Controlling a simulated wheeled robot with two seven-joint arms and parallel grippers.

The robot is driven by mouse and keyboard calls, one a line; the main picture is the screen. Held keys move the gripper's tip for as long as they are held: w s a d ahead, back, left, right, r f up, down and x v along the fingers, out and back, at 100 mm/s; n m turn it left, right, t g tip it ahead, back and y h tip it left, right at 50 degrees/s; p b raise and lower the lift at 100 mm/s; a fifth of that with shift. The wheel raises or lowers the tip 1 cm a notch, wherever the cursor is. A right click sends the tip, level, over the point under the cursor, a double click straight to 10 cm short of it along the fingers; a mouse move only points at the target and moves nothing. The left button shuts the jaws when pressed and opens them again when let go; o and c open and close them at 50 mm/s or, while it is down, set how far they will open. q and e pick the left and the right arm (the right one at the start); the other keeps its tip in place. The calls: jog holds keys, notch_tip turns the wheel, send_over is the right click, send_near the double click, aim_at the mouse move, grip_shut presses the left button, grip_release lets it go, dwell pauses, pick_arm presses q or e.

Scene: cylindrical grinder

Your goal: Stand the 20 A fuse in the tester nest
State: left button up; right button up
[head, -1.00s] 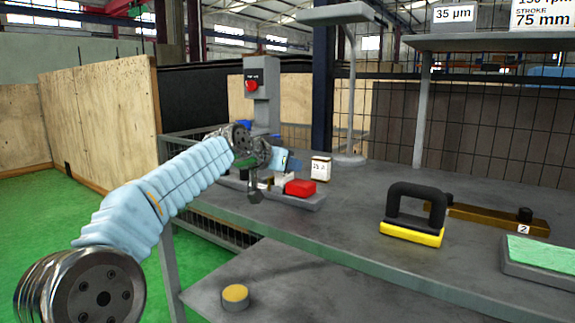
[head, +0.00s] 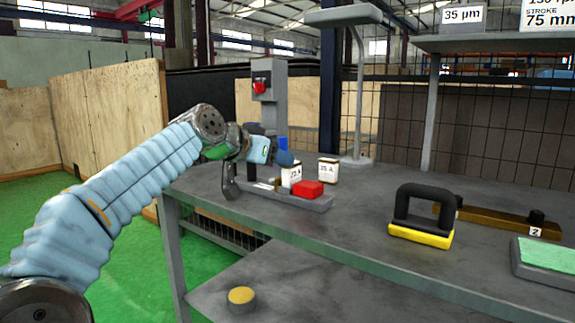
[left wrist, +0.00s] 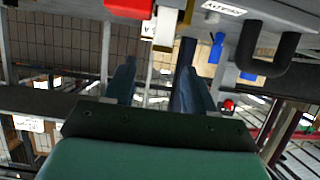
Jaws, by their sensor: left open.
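A pale fuse block (head: 291,177) with a blurred ampere label stands upright on the grey tester base (head: 318,206), just behind the red block (head: 308,188). I cannot tell how deep it sits in the nest. A second pale labelled block (head: 328,170) stands apart to its right; its digits are also unclear. My left gripper (head: 287,158) is just above and behind the first block. In the left wrist view, the left gripper (left wrist: 157,62) has its fingers apart and nothing between the tips; a pale block (left wrist: 166,27) is beyond them. My right gripper is not in view.
A column with a red button (head: 260,88) stands behind the tester. A black handle with a yellow base (head: 420,234), a brass-coloured bar (head: 490,217) and a green-topped block (head: 545,254) lie to the right. The bench middle is clear. A lamp stand (head: 357,100) rises behind.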

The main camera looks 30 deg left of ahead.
pick_arm(q)
jog(key=v, duration=0.3)
